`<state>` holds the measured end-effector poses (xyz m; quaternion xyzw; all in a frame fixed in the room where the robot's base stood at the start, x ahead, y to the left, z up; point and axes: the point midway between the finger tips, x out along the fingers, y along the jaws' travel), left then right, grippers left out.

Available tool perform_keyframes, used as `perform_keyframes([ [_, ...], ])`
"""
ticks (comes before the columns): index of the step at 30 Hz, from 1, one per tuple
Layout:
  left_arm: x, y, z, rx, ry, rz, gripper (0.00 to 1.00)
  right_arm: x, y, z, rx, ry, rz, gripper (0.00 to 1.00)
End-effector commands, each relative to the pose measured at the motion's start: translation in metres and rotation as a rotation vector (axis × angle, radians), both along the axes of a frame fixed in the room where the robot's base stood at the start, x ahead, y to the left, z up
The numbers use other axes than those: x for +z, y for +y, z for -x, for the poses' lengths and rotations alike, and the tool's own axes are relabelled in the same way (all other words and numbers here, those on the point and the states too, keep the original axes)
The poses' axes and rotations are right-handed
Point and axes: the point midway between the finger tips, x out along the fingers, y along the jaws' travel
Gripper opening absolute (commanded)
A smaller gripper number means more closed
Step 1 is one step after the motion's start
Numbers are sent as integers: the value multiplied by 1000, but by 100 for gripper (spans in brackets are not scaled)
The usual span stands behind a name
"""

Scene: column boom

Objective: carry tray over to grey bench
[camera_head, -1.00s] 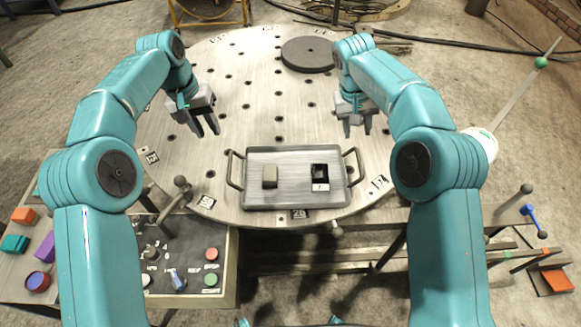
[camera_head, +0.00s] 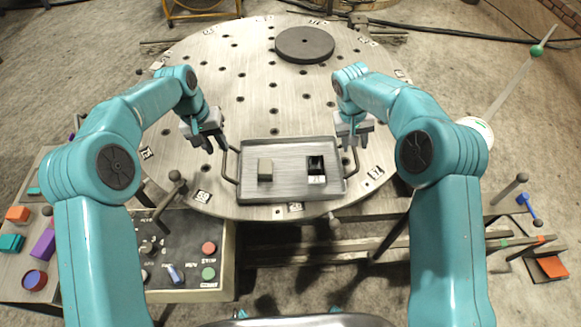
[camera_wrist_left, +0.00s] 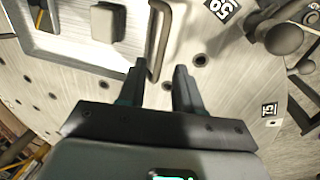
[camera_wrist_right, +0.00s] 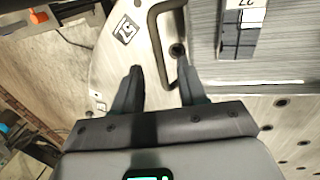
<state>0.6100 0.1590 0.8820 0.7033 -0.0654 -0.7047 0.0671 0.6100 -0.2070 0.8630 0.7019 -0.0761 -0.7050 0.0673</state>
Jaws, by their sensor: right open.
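The grey metal tray (camera_head: 292,190) lies flat on the round metal table, with a handle at each end. It holds a beige block (camera_head: 265,169) and a black-and-white block (camera_head: 316,168). My left gripper (camera_head: 212,146) is open at the left handle (camera_head: 230,160); in the left wrist view the handle (camera_wrist_left: 160,40) reaches between the fingertips. My right gripper (camera_head: 354,143) is open at the right handle (camera_head: 352,162); in the right wrist view that handle (camera_wrist_right: 158,45) runs between the fingertips. I cannot tell which surface is the grey bench.
The round table (camera_head: 270,105) has many holes and a dark disc (camera_head: 304,45) at the back. A control panel (camera_head: 180,262) stands front left, beside a surface with coloured blocks (camera_head: 42,243). Knobbed levers (camera_head: 175,178) stand near the table's front edge.

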Motion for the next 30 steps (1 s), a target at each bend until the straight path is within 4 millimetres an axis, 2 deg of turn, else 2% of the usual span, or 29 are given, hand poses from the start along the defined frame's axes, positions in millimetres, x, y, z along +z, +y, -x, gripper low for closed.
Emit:
perform_keyframes([
  [1,-11,-2,1,-1,5,-1,34,-11,-2,0,0,3,0,42],
  [6,-41,-7,-1,0,3,-1,34,-41,-8,0,0,3,-1,42],
  [12,-64,-12,-1,0,3,0,34,-64,-13,-1,0,1,-1,42],
  [24,-71,-13,-1,1,0,0,34,-71,-14,-1,1,0,-1,42],
  [25,-71,-13,-1,1,0,0,31,-71,-14,-1,1,0,-1,38],
  [27,-71,-13,-1,1,0,0,8,-71,-14,-1,1,0,-1,16],
  [28,-71,-13,-1,1,0,0,0,-71,-14,-1,1,0,-1,6],
  [29,-71,-13,-1,1,0,0,0,-70,-14,-1,1,0,-1,0],
  [30,-71,-13,-1,1,0,0,0,-70,-14,-1,1,-1,-1,0],
])
